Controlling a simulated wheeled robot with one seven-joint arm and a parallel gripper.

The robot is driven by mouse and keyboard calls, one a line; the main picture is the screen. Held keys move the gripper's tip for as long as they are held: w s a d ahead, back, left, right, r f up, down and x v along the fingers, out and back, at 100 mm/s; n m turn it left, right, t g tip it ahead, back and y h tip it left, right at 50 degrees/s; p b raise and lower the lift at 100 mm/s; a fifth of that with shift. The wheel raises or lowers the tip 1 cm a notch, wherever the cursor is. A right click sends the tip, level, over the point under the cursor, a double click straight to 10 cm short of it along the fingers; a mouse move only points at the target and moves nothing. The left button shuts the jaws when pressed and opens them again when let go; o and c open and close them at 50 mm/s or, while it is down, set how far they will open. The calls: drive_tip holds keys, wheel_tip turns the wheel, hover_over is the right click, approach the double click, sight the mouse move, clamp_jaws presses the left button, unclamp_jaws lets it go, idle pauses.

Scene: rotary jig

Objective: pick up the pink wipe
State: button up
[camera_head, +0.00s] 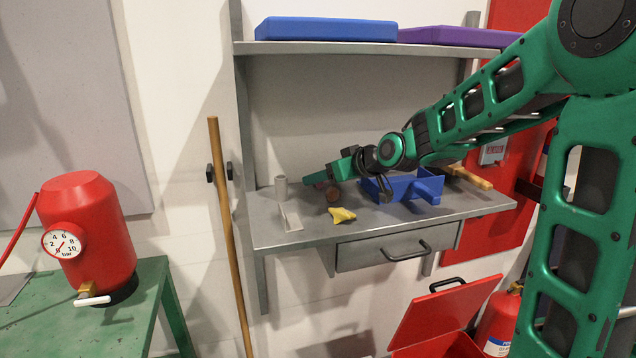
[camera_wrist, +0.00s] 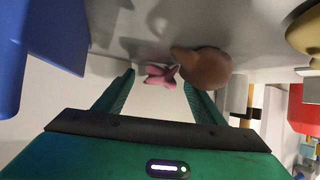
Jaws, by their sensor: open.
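The pink wipe (camera_wrist: 161,76) is a small crumpled cloth on the grey bench top (camera_head: 450,209). In the wrist view it lies between and just beyond the fingertips of my gripper (camera_wrist: 160,84), with clear space to each finger. My gripper is open and empty. In the head view my gripper (camera_head: 318,180) is low over the bench top and largely hides the wipe. A rounded brown object (camera_wrist: 203,68) lies right beside the wipe, close to the right fingertip in the wrist view.
A yellow crumpled cloth (camera_head: 342,215) lies near the bench's front edge. A blue open container (camera_head: 405,188) stands right of my gripper, with a wooden-handled item (camera_head: 470,178) beyond it. A grey cylinder (camera_head: 281,187) stands at left. A shelf (camera_head: 340,47) runs above.

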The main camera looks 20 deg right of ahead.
drive_tip(key=c, duration=1.1)
drive_tip(key=shift+r, duration=0.15)
